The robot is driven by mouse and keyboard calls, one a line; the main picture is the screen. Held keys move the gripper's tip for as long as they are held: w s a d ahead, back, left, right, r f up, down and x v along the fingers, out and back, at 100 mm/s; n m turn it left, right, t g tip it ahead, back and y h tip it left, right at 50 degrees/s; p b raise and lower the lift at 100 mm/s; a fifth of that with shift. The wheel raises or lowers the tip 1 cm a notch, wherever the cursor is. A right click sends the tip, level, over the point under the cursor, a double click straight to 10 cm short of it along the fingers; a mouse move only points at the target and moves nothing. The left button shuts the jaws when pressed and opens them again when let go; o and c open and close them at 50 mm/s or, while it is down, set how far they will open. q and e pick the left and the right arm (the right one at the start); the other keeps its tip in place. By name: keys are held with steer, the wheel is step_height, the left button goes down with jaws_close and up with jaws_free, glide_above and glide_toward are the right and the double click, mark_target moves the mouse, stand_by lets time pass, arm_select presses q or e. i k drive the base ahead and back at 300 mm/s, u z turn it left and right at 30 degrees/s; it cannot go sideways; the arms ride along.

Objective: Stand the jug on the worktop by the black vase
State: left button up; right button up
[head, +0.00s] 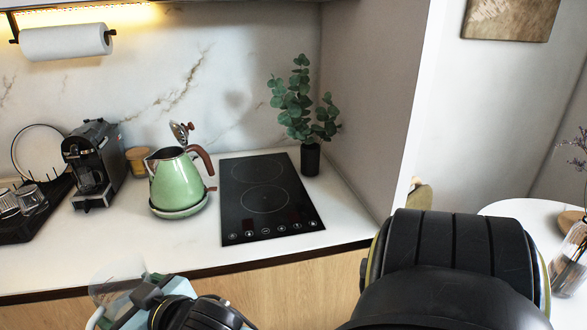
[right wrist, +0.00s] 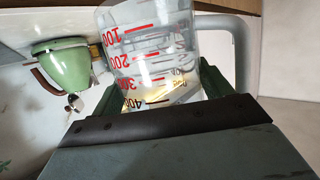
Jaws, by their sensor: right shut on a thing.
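The jug (head: 116,272) is a clear measuring jug at the bottom left of the head view, in front of the worktop's front edge. In the right wrist view the jug (right wrist: 150,55) shows red volume marks and a pale grey handle (right wrist: 240,50). My right gripper (head: 150,298) is shut on the jug; its fingers lie on either side of the body. The black vase (head: 310,160) holds leafy green stems and stands on the worktop (head: 215,255), right of the hob, near the side wall. My left gripper is not in view.
A black hob (head: 262,205) lies left of the vase. A green kettle (head: 178,180) stands left of the hob. A coffee machine (head: 92,160) and a dish rack (head: 30,210) with glasses are farther left. A narrow strip of worktop right of the hob is clear.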

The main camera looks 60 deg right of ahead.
mark_target(336, 208)
steer(key=z, duration=1)
steer(key=i, duration=0.75)
steer(key=z, duration=0.8)
